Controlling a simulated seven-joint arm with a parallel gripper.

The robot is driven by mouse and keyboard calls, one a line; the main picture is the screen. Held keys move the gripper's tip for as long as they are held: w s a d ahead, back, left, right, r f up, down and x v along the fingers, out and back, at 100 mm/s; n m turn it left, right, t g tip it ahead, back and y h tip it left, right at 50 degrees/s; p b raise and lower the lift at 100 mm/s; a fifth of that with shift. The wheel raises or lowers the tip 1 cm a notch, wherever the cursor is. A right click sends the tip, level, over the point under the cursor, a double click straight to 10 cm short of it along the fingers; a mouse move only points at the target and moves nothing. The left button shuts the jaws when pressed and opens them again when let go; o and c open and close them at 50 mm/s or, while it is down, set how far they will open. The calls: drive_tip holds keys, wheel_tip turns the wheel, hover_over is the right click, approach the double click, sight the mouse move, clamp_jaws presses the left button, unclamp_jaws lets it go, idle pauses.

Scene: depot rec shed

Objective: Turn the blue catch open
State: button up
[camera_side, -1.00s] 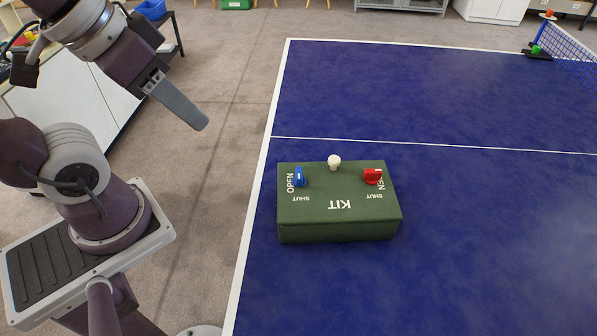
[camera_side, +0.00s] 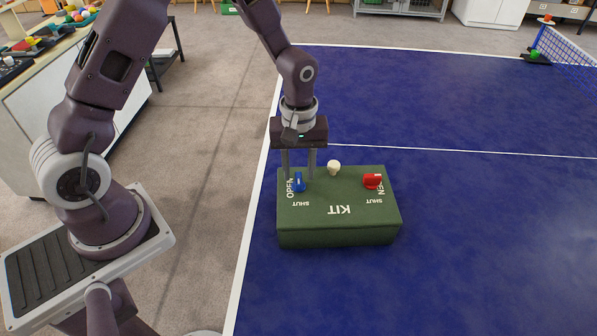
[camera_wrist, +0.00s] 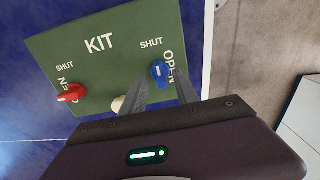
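The green kit box (camera_side: 340,215) lies on the blue table; it also shows in the wrist view (camera_wrist: 105,75). The blue catch (camera_side: 299,185) is on its top at the left, beside the word OPEN, with SHUT printed nearer the side camera. In the wrist view the blue catch (camera_wrist: 159,74) has its handle lying roughly in line with SHUT. My gripper (camera_side: 299,178) points down over the catch. It is open, with one finger on each side of the catch in the wrist view (camera_wrist: 160,70). I cannot tell whether the fingers touch it.
A red catch (camera_side: 372,181) sits at the box's right, its handle sideways toward its partly covered OPEN. A cream knob (camera_side: 334,167) stands at the box's back edge, just right of my gripper. The blue table (camera_side: 480,230) is clear to the right.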

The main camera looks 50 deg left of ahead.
drive_tip(key=shift+f, duration=0.75)
clamp_jaws()
drive_tip(key=shift+m, duration=0.3)
drive_tip(key=m, duration=0.3)
drive_tip(key=shift+m, duration=0.4)
drive_tip(key=m, duration=0.4)
drive_tip(key=shift+m, duration=0.3)
drive_tip(key=m, duration=0.4)
drive_tip(key=shift+m, duration=2.4)
